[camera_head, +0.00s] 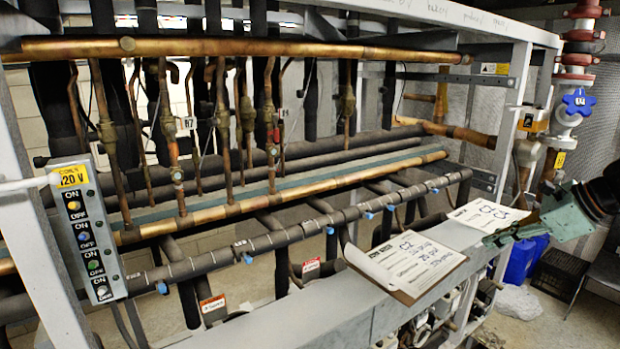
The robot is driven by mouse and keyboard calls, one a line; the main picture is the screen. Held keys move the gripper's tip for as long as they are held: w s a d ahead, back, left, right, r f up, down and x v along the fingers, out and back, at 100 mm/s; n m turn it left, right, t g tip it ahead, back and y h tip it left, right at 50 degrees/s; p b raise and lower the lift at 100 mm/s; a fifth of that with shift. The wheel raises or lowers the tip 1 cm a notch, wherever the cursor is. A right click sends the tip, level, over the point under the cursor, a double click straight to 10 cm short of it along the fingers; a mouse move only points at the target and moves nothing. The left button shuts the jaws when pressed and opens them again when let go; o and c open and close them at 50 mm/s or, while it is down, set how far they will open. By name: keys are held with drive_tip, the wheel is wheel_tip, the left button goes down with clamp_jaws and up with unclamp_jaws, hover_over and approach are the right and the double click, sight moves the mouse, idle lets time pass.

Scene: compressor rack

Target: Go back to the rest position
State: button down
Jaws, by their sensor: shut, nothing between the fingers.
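My gripper (497,238) is at the right of the head view, grey-green, with its fingers pointing left. It is shut and empty, in front of the right end of the rack. The dark wrist of my arm runs out of the frame at the right edge. A white paper sheet (478,216) with handwriting lies on the rack's front beam, just behind and left of the fingers. I cannot tell the exact gap between fingers and sheet.
A clipboard (405,262) lies on the grey front beam (290,318). A switch box (85,230) hangs at the left. Copper pipes (240,47) cross the rack. A blue valve handle (578,102) is above my gripper. A black crate (558,274) stands on the floor.

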drive_tip(key=s+a+r+n+g+h+b, duration=0.1)
drive_tip(key=s+a+r+n+g+b, duration=0.15)
drive_tip(key=s+a+n, duration=0.65)
drive_tip(key=s+a+r+n+g+h+b, duration=0.1)
drive_tip(key=s+a+r+n+b, duration=0.25)
drive_tip(key=s+a, duration=1)
drive_tip(key=s+a+f+n+h+b, duration=0.1)
drive_tip(key=s+a+f+n+b, duration=0.2)
drive_tip(key=s+n, duration=0.3)
drive_tip(key=s+a+f+n+h+b, duration=0.2)
drive_tip(key=s+n, duration=0.5)
drive_tip(key=s, duration=0.9)
drive_tip(key=shift+s+a+f+t+h+b, duration=0.2)
drive_tip(key=shift+a+f+t+h+b, duration=0.15)
drive_tip(key=shift+a+f+b, duration=0.35)
